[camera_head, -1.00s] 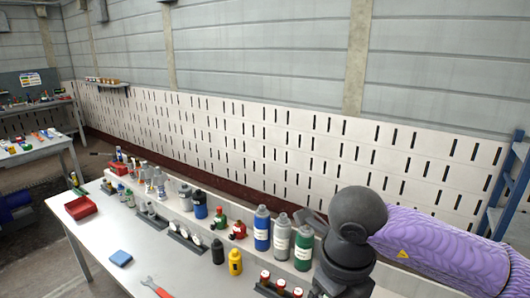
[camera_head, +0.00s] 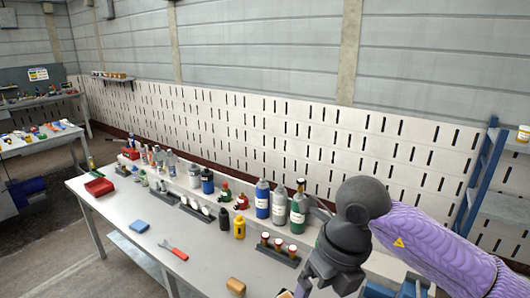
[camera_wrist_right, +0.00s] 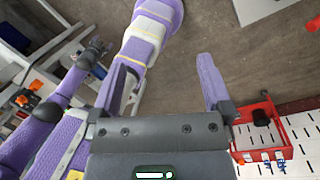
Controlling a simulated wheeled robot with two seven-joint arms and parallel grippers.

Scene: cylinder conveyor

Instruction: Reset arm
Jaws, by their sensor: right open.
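My right arm comes in from the right in the head view, with purple links and dark grey joints, bent downward over the front right of the table. Its fingers are largely cut off or hidden there. In the right wrist view my right gripper (camera_wrist_right: 166,85) is open, its two fingers wide apart with nothing between them. Bare floor shows beyond the fingertips.
The white table (camera_head: 110,215) holds several bottles, including a blue one (camera_head: 262,200) and a yellow one (camera_head: 239,228). A red-handled tool (camera_head: 173,250), a blue block (camera_head: 139,226) and a red tray (camera_head: 99,187) lie on it. A blue rack (camera_head: 476,185) stands right.

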